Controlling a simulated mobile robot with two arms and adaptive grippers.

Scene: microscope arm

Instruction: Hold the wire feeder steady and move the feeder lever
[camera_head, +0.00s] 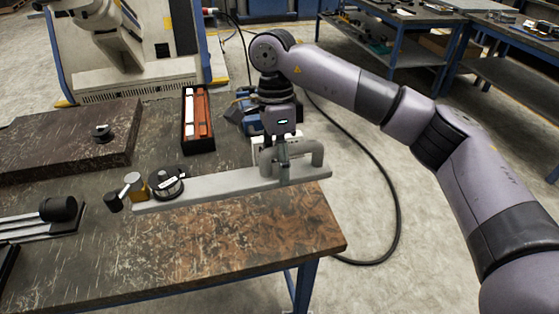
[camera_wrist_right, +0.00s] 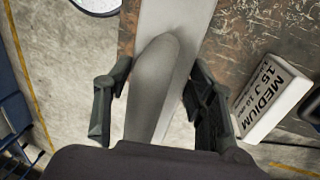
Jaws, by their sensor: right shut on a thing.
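A long grey bar (camera_head: 225,184), which I take for the wire feeder, lies on the table. A raised grey handle (camera_head: 317,154) stands at its right end; it also shows in the wrist view (camera_wrist_right: 152,85). At the left end are a round dial (camera_head: 167,184), a brass block (camera_head: 138,190) and a lever with a silver and black knob (camera_head: 123,190). My right gripper (camera_head: 282,150) comes down from above and is shut on the handle. Its fingers flank the handle in the wrist view (camera_wrist_right: 152,110). My left gripper is not in view.
A white box marked MEDIUM (camera_wrist_right: 268,98) lies behind the handle. An orange tray (camera_head: 197,125) and a dark slab (camera_head: 75,145) lie farther back. A black-ended railed object (camera_head: 58,209) is at the left. The table's front (camera_head: 220,240) is clear. The bar's right end reaches the table's right edge.

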